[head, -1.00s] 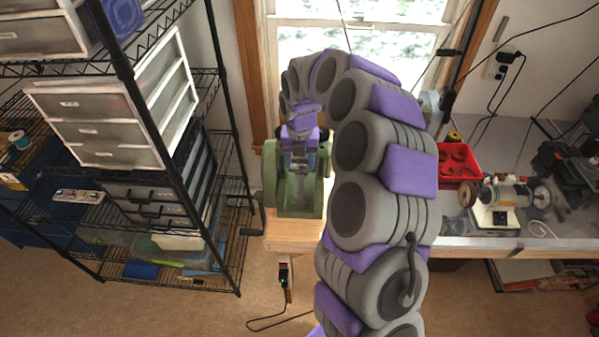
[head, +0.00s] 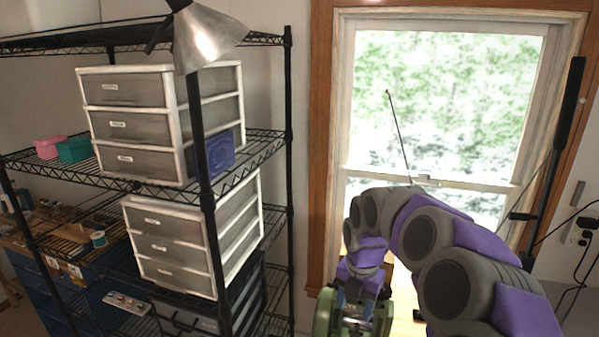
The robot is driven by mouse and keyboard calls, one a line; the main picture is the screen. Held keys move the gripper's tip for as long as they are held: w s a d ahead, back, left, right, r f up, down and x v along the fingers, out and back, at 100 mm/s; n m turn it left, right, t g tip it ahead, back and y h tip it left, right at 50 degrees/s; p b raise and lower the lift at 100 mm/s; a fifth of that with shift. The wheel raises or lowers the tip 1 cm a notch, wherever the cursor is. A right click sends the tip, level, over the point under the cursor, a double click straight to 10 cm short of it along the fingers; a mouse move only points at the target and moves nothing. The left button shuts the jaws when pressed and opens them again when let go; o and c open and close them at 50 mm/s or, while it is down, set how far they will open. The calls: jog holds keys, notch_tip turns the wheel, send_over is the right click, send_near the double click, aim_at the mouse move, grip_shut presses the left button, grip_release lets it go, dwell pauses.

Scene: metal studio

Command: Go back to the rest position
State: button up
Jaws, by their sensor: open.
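My arm curves in from the lower right in the head view, grey with purple panels. My gripper (head: 360,298) is at its end, pointing down at the bottom middle of the view. It is open, and I see nothing held between its fingers. It is in front of or just above a green machine (head: 325,318) on the bench; I cannot tell whether they touch. The lower part of that machine is cut off by the frame edge.
A black wire shelf rack (head: 290,130) stands at the left with white drawer units (head: 130,118). A metal lamp shade (head: 208,38) hangs at its front post. A window (head: 440,100) is behind my arm. A black upright bar (head: 570,105) stands at the right.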

jog(key=s+f+m+b, duration=0.2)
jog(key=s+m, duration=0.7)
jog(key=s, duration=0.3)
jog(key=s+f+m+g+b, duration=0.1)
jog(key=s+f+m+b, duration=0.2)
jog(key=s+m, duration=0.7)
jog(key=s+f+m+b, duration=0.3)
jog(key=s+m, duration=0.7)
jog(key=s, duration=0.4)
jog(key=shift+s+f+g, duration=0.2)
jog(key=shift+g, duration=0.2)
